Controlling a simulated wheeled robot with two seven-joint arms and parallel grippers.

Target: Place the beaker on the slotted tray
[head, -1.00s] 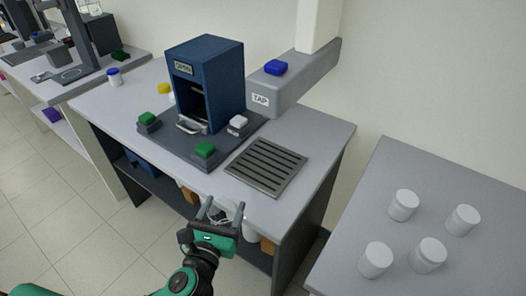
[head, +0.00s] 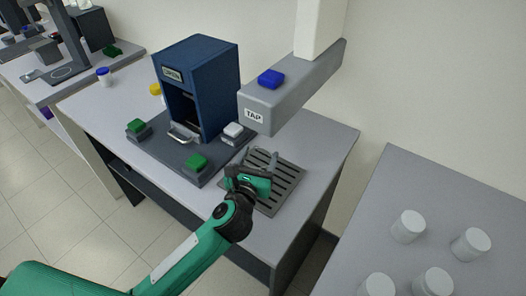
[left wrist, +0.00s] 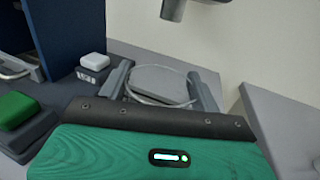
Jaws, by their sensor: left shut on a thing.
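My left gripper (head: 262,158) is over the slotted tray (head: 290,178), a dark grey slatted plate at the front right of the bench, and hides part of it. In the left wrist view the fingers (left wrist: 163,88) are shut on the clear glass beaker (left wrist: 160,101), whose round rim shows between them. The beaker is hard to make out in the head view. I cannot tell whether its base touches the tray. My right gripper is not in view.
The grey tap arm (head: 290,95) overhangs behind the tray; its nozzle (left wrist: 173,9) shows above the beaker. A blue oven-like box (head: 200,85) with green buttons (head: 197,161) stands left. White jars (head: 408,227) stand on the right table.

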